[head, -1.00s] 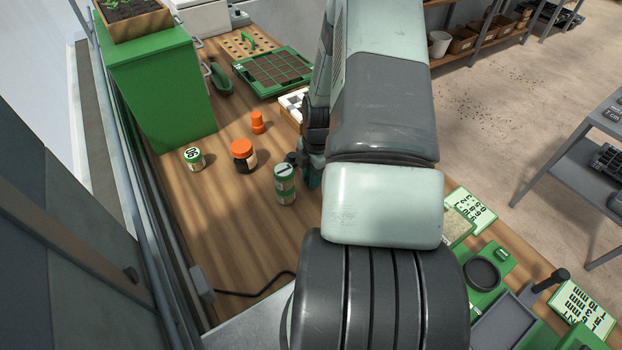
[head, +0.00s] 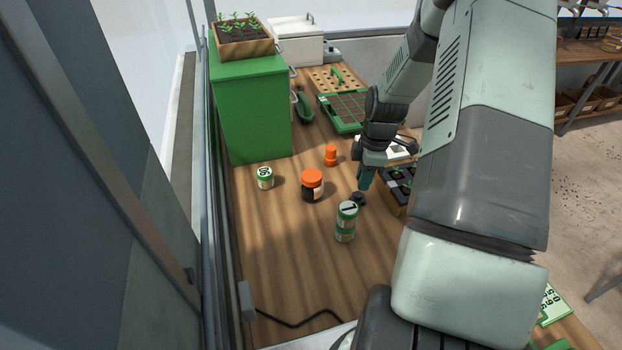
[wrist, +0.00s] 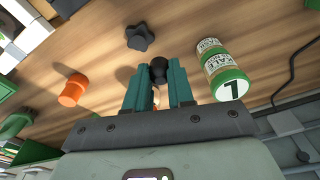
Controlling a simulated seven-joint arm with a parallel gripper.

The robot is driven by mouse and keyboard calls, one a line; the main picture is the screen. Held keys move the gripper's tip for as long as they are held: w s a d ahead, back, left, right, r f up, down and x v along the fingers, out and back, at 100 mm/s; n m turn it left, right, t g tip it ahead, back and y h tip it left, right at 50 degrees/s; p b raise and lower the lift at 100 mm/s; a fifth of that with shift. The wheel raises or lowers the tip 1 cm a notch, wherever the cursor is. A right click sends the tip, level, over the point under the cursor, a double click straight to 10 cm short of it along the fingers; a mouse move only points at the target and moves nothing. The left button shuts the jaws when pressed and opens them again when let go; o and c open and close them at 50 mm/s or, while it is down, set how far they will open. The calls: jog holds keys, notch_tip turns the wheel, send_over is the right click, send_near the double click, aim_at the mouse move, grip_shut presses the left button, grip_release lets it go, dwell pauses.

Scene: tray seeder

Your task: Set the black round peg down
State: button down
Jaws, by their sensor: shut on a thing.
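My gripper (wrist: 157,88) is shut on the black round peg (wrist: 158,68), whose dark rounded end shows between the teal fingertips in the wrist view. In the head view my gripper (head: 364,182) is low over the wooden table, beyond the green-and-white can marked 1 (head: 346,225). A dark piece (head: 358,198) shows just below the fingertips there; I cannot tell if it is the peg. Whether the peg touches the table is unclear. A black star-shaped knob (wrist: 140,37) lies on the table beyond the fingertips in the wrist view.
The can also stands close right of the fingers in the wrist view (wrist: 222,68). An orange cone-like piece (head: 331,156), an orange-lidded jar (head: 312,187) and a small green-lidded can (head: 265,178) stand to the left. A dark-celled box (head: 397,190) is at right. The front-left table is clear.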

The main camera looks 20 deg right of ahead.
jog(key=w+a+m+t, duration=0.1)
jog(key=w+a+m, duration=0.4)
jog(key=w, duration=0.4)
jog(key=w+a+m, duration=0.5)
jog(key=w+a, duration=0.1)
jog(key=w, duration=0.2)
jog(key=shift+h, duration=0.3)
jog(key=f, duration=0.9)
jog(key=shift+w+f, duration=0.2)
jog(key=shift+f, duration=0.1)
jog(key=shift+f, duration=0.15)
jog(key=c, duration=1)
grip_release()
jog(key=r, duration=0.4)
jog(key=s+r, duration=0.1)
jog(key=r, duration=0.7)
jog(key=shift+s+d+r, duration=0.15)
jog(key=shift+s+d, duration=0.05)
jog(key=shift+d, duration=0.15)
